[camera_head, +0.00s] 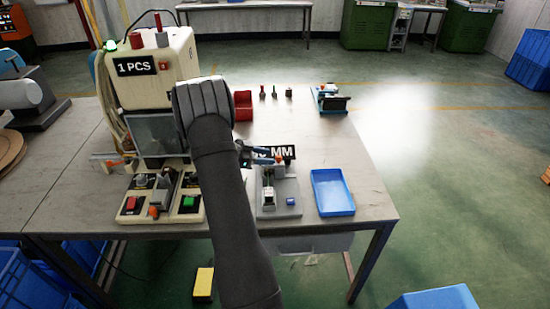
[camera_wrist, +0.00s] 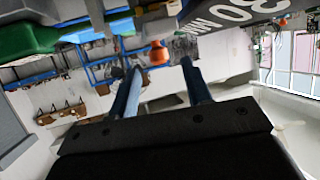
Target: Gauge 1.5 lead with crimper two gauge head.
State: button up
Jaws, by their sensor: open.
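My gripper (camera_head: 268,155) reaches out from behind my forearm, over the bench beside a black "MM" sign (camera_head: 287,152). In the wrist view its two dark blue fingers (camera_wrist: 160,78) are apart with nothing held between them. A small orange part (camera_wrist: 158,54) shows just past the fingertips; I cannot tell whether they touch it. Below the gripper in the head view, a grey fixture (camera_head: 290,201) with a small upright device stands on the bench; it may be the gauge. I cannot make out a lead. The beige "1 PCS" machine (camera_head: 174,63) stands left, partly hidden by my arm.
A blue tray (camera_head: 332,192) lies right of the fixture. A red bin (camera_head: 243,105), several small upright pieces (camera_head: 274,92) and a blue-and-black device (camera_head: 333,101) stand at the back. Red (camera_head: 133,203) and green (camera_head: 189,202) buttons sit before the machine. The bench's right side is mostly clear.

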aim_at(277, 156)
jog(key=v, duration=1.2)
jog(key=shift+s+a, duration=0.1)
jog(key=shift+a, duration=0.05)
jog(key=x, duration=1.7)
jog(key=shift+d, duration=0.9)
